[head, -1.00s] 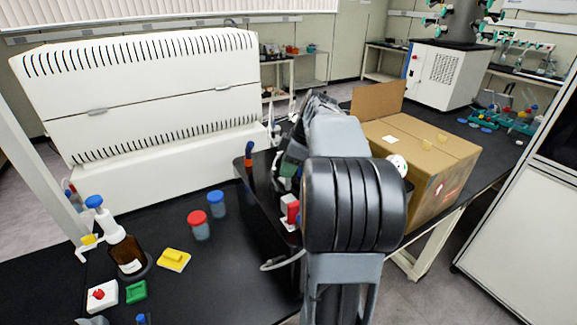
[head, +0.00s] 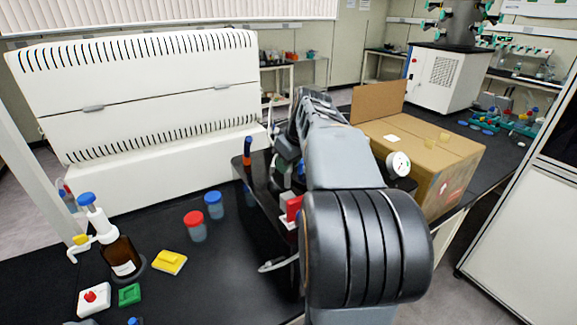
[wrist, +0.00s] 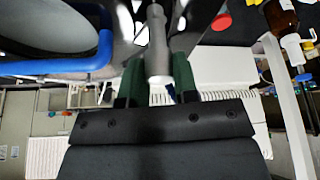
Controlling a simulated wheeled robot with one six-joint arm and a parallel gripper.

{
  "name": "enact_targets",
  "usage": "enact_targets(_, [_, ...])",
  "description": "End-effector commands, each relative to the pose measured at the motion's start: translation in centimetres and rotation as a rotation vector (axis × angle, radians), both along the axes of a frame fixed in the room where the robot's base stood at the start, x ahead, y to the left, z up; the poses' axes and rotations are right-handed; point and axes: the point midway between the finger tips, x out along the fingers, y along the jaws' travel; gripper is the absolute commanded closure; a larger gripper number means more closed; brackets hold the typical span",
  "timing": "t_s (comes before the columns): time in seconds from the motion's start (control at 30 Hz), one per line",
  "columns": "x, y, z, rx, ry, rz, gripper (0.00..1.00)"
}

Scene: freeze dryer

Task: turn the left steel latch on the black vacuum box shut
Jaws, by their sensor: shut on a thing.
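The steel latch (wrist: 157,45) shows in the wrist view as a rounded grey metal handle. It lies between the two green-padded fingers of my gripper (wrist: 158,65), which is shut on it. The black vacuum box (head: 262,187) stands on the bench in the head view, largely hidden behind my arm. A round white gauge (head: 398,165) shows at its right. In the head view my arm hides the latch and most of my gripper. The latch's exact angle cannot be told.
A cardboard box (head: 430,160) stands close to the right of my arm. Red-capped (head: 195,226) and blue-capped (head: 214,205) jars, a brown bottle (head: 121,255) and a yellow item (head: 170,262) stand at left. A large white cabinet (head: 140,110) is behind.

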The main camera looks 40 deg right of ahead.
Motion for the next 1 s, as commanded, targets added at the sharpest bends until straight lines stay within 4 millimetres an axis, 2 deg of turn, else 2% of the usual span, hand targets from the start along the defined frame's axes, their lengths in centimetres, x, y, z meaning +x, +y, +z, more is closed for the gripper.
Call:
enact_targets(0.6, [0.05, 0.10, 0.08, -0.002, -0.001, -0.562, 0.96])
enact_targets(1.0, [0.02, 0.03, 0.09, 0.000, -0.001, -0.804, 0.96])
